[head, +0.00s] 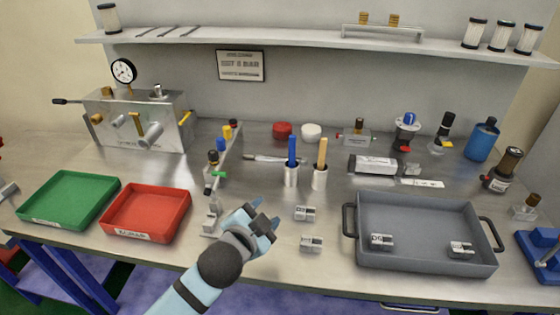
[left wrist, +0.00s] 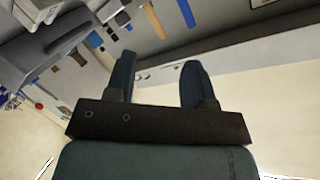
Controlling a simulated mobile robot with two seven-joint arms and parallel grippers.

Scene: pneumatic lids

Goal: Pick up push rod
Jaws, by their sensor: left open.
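No part is labelled as the push rod, so I cannot tell for sure which it is. A blue rod (left wrist: 187,12) and an orange one (left wrist: 154,20) also show at the top of the left wrist view. My left gripper (head: 266,212) is open and empty, above the front of the table, nearer me than the two rods and to their left. Its parted fingers (left wrist: 158,80) show in the left wrist view with nothing between them. My right gripper is out of view.
A green tray (head: 68,224) and a red tray (head: 118,237) lie at left. A grey tray (head: 430,258) with small metal blocks is at right. A metal stand (head: 211,222) is close left.

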